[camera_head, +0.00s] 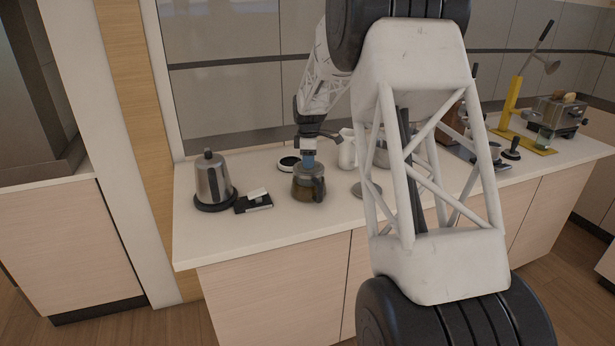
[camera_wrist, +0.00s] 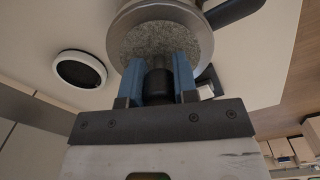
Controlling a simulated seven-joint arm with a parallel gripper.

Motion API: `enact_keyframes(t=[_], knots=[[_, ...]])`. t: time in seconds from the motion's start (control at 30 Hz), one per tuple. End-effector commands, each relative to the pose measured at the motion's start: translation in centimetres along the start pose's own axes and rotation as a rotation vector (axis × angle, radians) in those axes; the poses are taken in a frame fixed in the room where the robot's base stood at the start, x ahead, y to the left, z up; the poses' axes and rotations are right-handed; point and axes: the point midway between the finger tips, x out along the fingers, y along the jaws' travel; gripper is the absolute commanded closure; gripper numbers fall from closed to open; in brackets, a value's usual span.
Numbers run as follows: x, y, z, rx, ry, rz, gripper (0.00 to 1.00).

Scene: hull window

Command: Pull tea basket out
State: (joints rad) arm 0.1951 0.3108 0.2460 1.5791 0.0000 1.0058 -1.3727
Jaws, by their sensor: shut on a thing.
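The glass teapot (camera_head: 308,188) with brown tea stands on the white counter, with its dark handle to the right. My gripper (camera_head: 308,157) points down over the teapot's top. In the wrist view, its blue fingers are shut on a black knob (camera_wrist: 158,84) in the middle of the teapot's opening. The tea basket (camera_wrist: 155,38) shows there as a speckled grey-green disc inside a metallic rim. It appears to sit in the teapot's mouth. The basket's lower part is hidden, and I cannot tell whether it is raised.
A steel kettle (camera_head: 212,181) and a small dark box (camera_head: 253,203) stand left of the teapot. A round black-and-white disc (camera_head: 288,163) lies behind it. A white jug (camera_head: 347,150) is close on the right. The counter front is clear. My arm blocks part of the right side.

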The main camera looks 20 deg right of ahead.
Motion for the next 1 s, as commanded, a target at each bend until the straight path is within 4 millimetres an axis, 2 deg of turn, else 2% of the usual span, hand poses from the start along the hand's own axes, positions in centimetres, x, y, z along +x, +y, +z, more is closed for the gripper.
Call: enact_keyframes(t=[0.07, 1.0], knots=[[-0.01, 0.00, 0.00, 0.000, 0.000, 0.000, 1.00], [-0.74, 0.00, 0.00, 0.000, 0.000, 0.000, 1.00]])
